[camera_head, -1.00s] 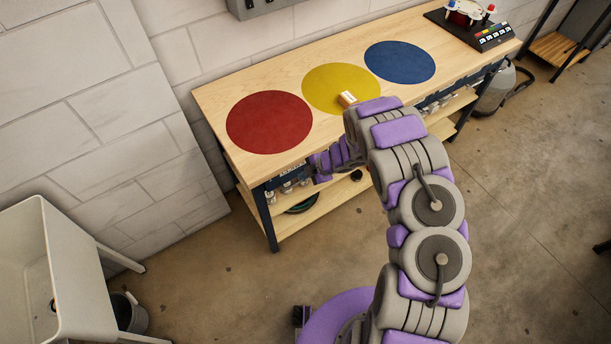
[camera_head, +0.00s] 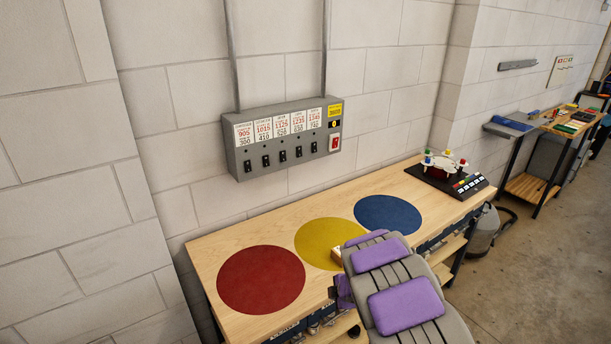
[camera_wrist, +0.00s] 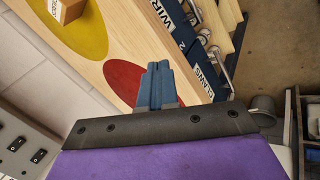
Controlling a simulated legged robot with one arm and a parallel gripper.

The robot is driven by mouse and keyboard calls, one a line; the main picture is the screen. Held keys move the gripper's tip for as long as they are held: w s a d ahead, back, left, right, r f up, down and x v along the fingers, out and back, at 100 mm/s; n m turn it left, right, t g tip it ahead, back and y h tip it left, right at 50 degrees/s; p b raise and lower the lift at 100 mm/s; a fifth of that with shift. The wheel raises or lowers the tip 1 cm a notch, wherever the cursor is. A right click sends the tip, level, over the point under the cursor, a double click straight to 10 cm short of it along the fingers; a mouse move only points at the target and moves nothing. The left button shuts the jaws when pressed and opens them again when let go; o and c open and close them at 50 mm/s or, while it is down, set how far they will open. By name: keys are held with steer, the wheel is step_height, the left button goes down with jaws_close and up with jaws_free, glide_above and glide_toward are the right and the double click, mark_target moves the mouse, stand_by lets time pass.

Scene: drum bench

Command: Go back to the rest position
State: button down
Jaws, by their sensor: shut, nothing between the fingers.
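My gripper (camera_wrist: 160,84) shows in the wrist view with its two blue-grey fingers together and nothing between them. It is in front of the bench's front edge, with the red circle (camera_wrist: 122,75) beyond the fingertips in the picture. In the head view my arm reaches up from the bottom right, and the fingers are hidden or out of frame. The wooden bench (camera_head: 218,250) carries a red circle (camera_head: 261,280), a yellow circle (camera_head: 318,240) and a blue circle (camera_head: 388,214).
A grey switch box (camera_head: 285,140) is on the wall above the bench. A black device with coloured knobs (camera_head: 455,180) stands at the bench's right end. Labelled fronts (camera_wrist: 205,75) line the bench below its top. Floor (camera_head: 530,270) is clear at the right.

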steer(key=s+d+r+m+t+h, duration=0.1)
steer(key=s+d+r+m+h, duration=0.2)
steer(key=d+r, duration=0.5)
steer(key=s+d+r+m+h, duration=0.1)
steer(key=d+r+m+h, duration=0.2)
steer(key=d+r+m, duration=0.35)
steer(key=s+d+r+m+g+h+b, duration=0.1)
steer(key=s+d+r+m, duration=0.1)
steer(key=s+r, duration=0.35)
steer(key=s+d+r+m+g+h+b, duration=0.1)
steer(key=s+d+r+m+g, duration=0.15)
steer(key=s, duration=0.55)
steer(key=s+a+m+g+y, duration=0.1)
steer(key=s+a, duration=0.3)
steer(key=s, duration=0.6)
steer(key=s+a+m+g+y, duration=0.2)
steer(key=s+a, duration=0.3)
steer(key=s, duration=0.5)
steer(key=s+a+m+g+y, duration=0.2)
steer(key=s+a, duration=0.3)
steer(key=s, duration=0.5)
steer(key=shift+s+r+m+b, duration=0.25)
steer(key=shift+r+m+b, duration=0.05)
steer(key=shift+b, duration=0.05)
steer(key=shift+d, duration=0.25)
steer(key=c, duration=1.8)
jaws_free()
steer(key=shift+a, duration=0.1)
